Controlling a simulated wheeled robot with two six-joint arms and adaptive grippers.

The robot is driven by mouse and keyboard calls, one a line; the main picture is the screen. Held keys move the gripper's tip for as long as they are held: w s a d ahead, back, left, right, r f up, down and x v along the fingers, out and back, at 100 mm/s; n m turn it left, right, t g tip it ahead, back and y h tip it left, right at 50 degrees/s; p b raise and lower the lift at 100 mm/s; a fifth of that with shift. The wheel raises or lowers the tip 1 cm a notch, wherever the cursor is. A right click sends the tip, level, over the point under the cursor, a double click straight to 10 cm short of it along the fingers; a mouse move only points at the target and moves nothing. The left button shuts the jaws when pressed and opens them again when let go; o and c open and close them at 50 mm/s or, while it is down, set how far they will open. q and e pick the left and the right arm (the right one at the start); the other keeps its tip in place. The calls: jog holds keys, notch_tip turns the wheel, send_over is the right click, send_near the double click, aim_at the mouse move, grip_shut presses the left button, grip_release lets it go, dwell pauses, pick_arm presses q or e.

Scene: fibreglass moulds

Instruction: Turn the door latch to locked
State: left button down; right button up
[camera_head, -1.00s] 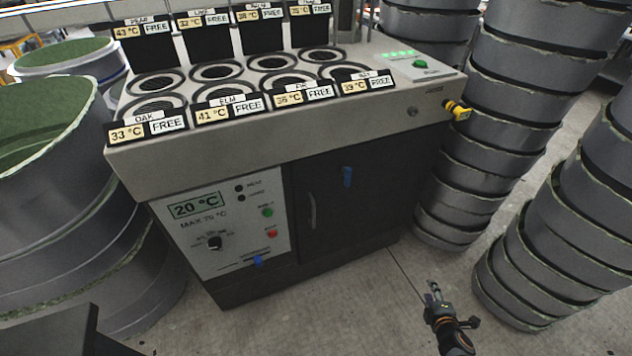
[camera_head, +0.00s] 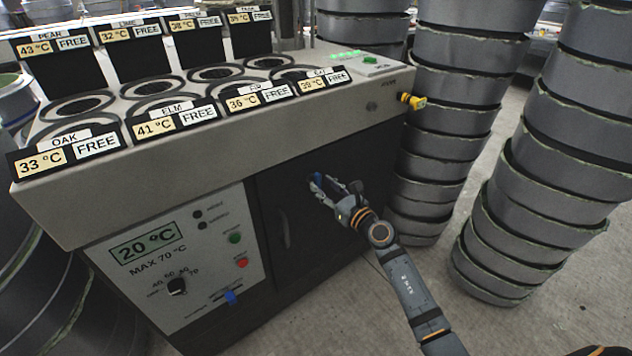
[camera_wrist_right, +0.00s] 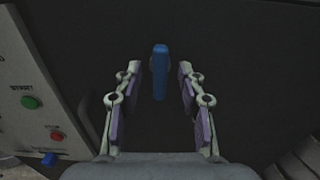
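The blue door latch (camera_head: 317,181) is on the upper part of the dark cabinet door (camera_head: 300,215). In the right wrist view the latch (camera_wrist_right: 160,72) stands upright, its long side vertical. My right gripper (camera_head: 325,187) is at the latch. In the wrist view its two fingers (camera_wrist_right: 158,92) are spread, one on each side of the latch, with gaps showing on both sides. From these views I cannot tell how far the fingertips are from the door. My left gripper is not in view.
A control panel (camera_head: 185,255) with a 20 °C display, knob, green and red buttons and a blue lever (camera_head: 231,296) is left of the door. Stacked grey moulds (camera_head: 440,110) stand close on the right. A yellow-handled valve (camera_head: 414,101) sticks out above right.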

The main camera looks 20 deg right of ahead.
aim_at(319, 182)
jog(key=shift+x, duration=1.8)
grip_shut()
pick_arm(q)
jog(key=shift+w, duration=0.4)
